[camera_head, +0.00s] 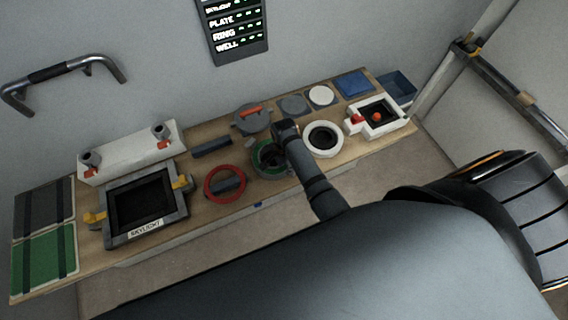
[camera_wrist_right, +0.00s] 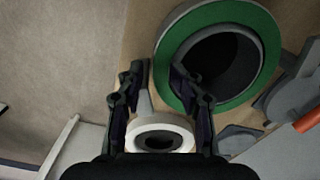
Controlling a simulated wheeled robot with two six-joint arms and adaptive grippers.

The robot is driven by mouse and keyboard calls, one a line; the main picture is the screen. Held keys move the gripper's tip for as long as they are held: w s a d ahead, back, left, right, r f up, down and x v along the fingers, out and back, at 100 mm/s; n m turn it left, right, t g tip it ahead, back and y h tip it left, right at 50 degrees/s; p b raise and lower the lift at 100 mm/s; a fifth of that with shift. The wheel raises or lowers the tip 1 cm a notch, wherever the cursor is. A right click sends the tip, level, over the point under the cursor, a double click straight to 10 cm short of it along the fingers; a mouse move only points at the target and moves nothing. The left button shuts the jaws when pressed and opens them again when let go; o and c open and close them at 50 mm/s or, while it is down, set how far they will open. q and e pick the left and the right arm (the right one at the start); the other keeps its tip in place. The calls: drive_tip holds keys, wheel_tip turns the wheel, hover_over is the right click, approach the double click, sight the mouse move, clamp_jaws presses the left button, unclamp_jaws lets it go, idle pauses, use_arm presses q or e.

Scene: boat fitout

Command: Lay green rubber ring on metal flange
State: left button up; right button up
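The green rubber ring (camera_head: 257,163) lies on the bench at mid-length, around a dark round opening. In the right wrist view the green ring (camera_wrist_right: 262,33) lies flat on the grey metal flange (camera_wrist_right: 170,18), whose grey shows inside and outside the green band. My right gripper (camera_wrist_right: 158,75) is open, with its fingers apart and no ring between them. One finger overlaps the near edge of the ring in this view; I cannot tell if it touches. In the head view my right gripper (camera_head: 283,138) covers part of the ring and flange. My left gripper is not in view.
A white ring (camera_head: 322,139) stands right of the flange. A red ring (camera_head: 225,184) lies left of it, and a lid with a red handle (camera_head: 251,117) lies behind. The skylight frame (camera_head: 119,231) is farther left. A wall display (camera_head: 236,45) hangs above.

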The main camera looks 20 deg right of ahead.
drive_tip(key=shift+o, duration=0.3)
drive_tip(key=shift+f, duration=0.3)
drive_tip(key=shift+r, duration=0.25)
wheel_tip(320, 180, up, 12)
drive_tip(key=shift+s+f, duration=0.1)
